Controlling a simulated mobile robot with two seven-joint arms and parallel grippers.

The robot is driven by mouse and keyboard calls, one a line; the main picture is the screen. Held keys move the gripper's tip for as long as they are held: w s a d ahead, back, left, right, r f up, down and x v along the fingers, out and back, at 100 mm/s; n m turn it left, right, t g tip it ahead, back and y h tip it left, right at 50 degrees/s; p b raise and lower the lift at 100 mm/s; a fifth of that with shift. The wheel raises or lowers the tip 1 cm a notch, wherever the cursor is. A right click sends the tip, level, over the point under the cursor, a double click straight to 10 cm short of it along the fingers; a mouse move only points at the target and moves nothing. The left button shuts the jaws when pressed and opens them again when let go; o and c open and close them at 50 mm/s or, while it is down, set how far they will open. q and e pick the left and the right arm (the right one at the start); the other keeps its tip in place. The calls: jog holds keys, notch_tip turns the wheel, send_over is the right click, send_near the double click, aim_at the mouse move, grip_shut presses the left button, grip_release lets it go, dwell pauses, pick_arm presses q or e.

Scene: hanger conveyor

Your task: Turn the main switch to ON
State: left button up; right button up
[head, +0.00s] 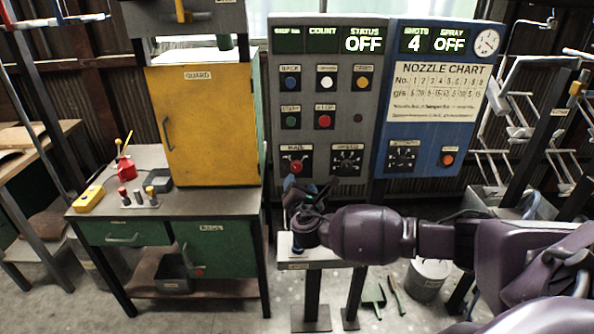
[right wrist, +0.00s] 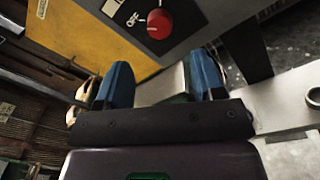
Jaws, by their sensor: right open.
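The main switch (head: 295,166) is a red knob on a black plate labelled MAIN, low on the left of the grey control panel (head: 345,70). The status display (head: 364,39) above reads OFF. In the right wrist view the red knob (right wrist: 160,23) sits at the top, with the word OFF beside it. My right gripper (head: 308,190) is below and in front of the switch, apart from it. Its two blue fingers (right wrist: 162,78) are spread with nothing held between them, and the knob lies beyond their tips. My left gripper is not in view.
A yellow guard box (head: 208,120) stands left of the panel on a bench with a red-handled device (head: 125,165). A blue nozzle panel (head: 430,130) adjoins on the right. A small grey stand (head: 325,260) is under my right gripper. Other knobs and buttons surround the switch.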

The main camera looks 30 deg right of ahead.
aim_at(297, 169)
jog(key=x, duration=0.8)
jog(key=shift+w, duration=0.15)
jog(key=c, duration=0.9)
